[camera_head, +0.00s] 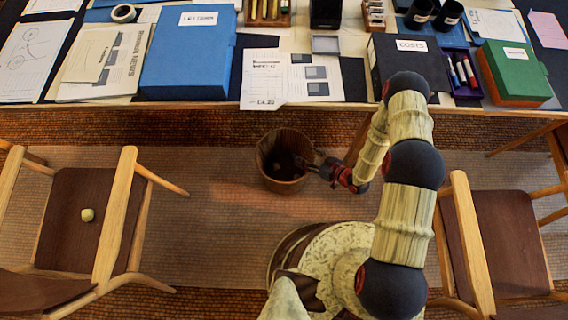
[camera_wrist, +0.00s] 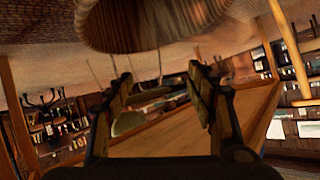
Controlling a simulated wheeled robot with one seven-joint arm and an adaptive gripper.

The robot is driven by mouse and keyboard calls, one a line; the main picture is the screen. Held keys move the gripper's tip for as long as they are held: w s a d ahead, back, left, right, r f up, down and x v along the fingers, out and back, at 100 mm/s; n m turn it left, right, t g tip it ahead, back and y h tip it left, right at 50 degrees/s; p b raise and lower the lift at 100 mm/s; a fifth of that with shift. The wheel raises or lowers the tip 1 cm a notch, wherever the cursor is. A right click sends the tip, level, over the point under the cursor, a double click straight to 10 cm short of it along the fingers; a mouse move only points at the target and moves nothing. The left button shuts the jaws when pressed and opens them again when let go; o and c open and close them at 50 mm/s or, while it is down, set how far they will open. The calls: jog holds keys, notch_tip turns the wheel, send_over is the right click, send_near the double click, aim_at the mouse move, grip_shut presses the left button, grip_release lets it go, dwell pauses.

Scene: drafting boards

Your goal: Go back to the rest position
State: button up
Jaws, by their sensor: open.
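My gripper (camera_head: 315,169) is at the right rim of a round wooden bin (camera_head: 283,183) on the floor in the head view. Whether it touches the rim I cannot tell. In the wrist view both fingers of my gripper (camera_wrist: 163,95) stand apart with nothing between them. My arm reaches down from the lower right, in front of the desk edge.
A desk (camera_head: 205,104) with a blue box (camera_head: 190,55), a black box (camera_head: 408,62) and a green box (camera_head: 514,70) spans the back. A left chair (camera_head: 75,235) holds a small crumpled ball (camera_head: 87,214). A right chair (camera_head: 505,240) stands beside my arm.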

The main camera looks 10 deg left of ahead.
jog(key=shift+v, duration=1.35)
